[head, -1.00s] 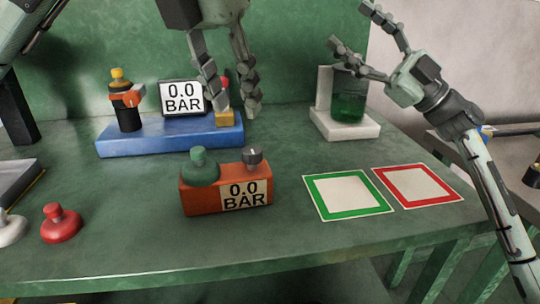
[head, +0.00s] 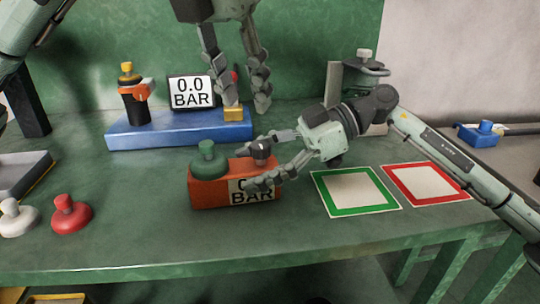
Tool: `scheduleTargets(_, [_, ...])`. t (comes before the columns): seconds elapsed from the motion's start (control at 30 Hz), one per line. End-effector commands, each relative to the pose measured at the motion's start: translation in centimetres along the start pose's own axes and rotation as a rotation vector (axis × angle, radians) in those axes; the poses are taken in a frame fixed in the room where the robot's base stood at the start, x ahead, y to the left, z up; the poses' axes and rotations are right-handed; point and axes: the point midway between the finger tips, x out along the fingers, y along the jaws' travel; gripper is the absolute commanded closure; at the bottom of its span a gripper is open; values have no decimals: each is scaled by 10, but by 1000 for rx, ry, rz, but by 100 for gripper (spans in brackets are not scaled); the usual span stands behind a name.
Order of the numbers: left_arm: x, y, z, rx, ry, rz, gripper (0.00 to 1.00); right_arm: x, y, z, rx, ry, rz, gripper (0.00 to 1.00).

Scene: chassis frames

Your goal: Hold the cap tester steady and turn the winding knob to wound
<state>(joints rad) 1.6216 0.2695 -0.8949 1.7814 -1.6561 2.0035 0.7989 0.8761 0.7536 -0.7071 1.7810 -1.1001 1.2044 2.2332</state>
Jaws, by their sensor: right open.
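The cap tester (head: 205,195) is an orange box on the green bench, with a green cap (head: 208,163) on its left top and a dark winding knob (head: 261,149) on its right top. Its display (head: 243,197) is partly hidden by my right gripper. My right gripper (head: 258,162) is open, reaching in from the right, one finger behind or beside the knob and the other in front of the box. I cannot tell whether it touches the knob.
Behind stands a blue base (head: 170,136) with a black bottle (head: 133,105) and a 0.0 BAR screen (head: 191,91). Green-framed (head: 355,190) and red-framed (head: 427,183) pads lie right. Red (head: 71,215) and white (head: 17,220) caps lie left. Bench front is clear.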

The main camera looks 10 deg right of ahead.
Motion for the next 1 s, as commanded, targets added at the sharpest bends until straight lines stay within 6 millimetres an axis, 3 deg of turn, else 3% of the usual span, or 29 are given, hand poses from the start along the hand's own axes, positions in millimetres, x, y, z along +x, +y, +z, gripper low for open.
scheduleTargets(0.1, [0,0,0,0,0,0,66,19,0,0,-1,3,-1,28])
scheduleTargets(0.3, [0,0,0,0,0,0,66,37,0,-1,0,3,1,28])
scheduleTargets(0.63, [0,0,0,0,0,0,66,40,0,-1,-1,3,2,28])
scheduleTargets(1.0, [0,0,0,0,0,0,66,40,0,-1,-1,3,2,74])
